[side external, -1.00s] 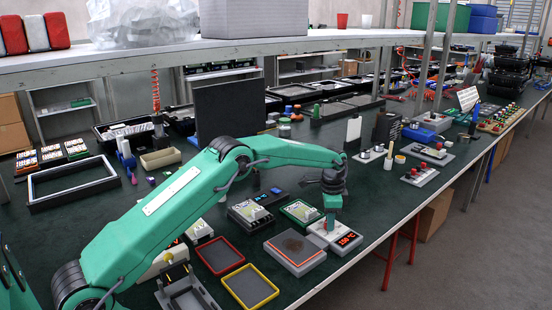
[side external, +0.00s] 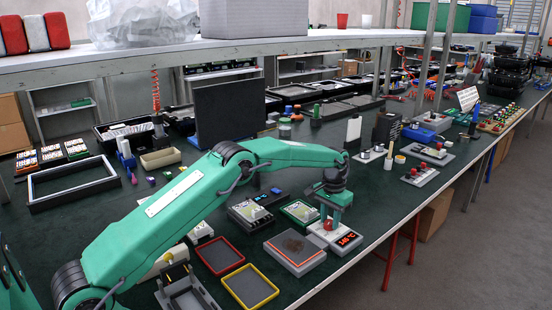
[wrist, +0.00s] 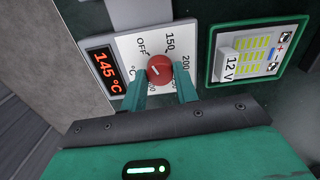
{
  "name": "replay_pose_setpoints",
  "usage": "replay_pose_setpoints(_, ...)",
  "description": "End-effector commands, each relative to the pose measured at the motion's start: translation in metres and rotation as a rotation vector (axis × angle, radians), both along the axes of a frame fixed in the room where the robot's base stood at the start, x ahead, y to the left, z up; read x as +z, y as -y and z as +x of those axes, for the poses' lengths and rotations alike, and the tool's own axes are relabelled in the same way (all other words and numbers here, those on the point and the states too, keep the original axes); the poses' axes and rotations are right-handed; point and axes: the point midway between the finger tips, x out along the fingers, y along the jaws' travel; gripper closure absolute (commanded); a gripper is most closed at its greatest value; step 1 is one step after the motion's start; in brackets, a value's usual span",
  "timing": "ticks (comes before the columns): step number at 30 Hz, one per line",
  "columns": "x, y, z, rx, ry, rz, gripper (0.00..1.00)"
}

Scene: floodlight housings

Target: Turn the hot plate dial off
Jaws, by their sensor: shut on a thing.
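The red dial (wrist: 160,69) sits on a white panel marked OFF, 150, 200 and more, partly covered. A small light mark shows on its left side; its exact heading is hard to tell. The orange display (wrist: 105,70) beside it reads 145 °C. My gripper (wrist: 161,86) has its two green fingers on either side of the dial, shut on it.
A green-framed 12 V unit (wrist: 258,52) stands right of the dial in the wrist view. Red-rimmed (side external: 219,255) and yellow-rimmed (side external: 250,286) trays lie left of the hot plate. The table's front edge is close by.

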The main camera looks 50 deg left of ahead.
Motion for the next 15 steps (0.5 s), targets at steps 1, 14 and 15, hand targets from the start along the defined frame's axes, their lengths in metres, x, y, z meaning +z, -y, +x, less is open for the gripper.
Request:
replay_pose_setpoints(1, -0.0004, 0.0054, -0.001, 0.021, -0.007, 0.0, 0.93)
replay_pose_setpoints(14, -0.0007, 0.0054, -0.0013, 0.139, -0.015, 0.001, 0.93)
replay_pose_setpoints(15, -0.0008, 0.0054, -0.0013, 0.141, -0.015, 0.001, 0.93)
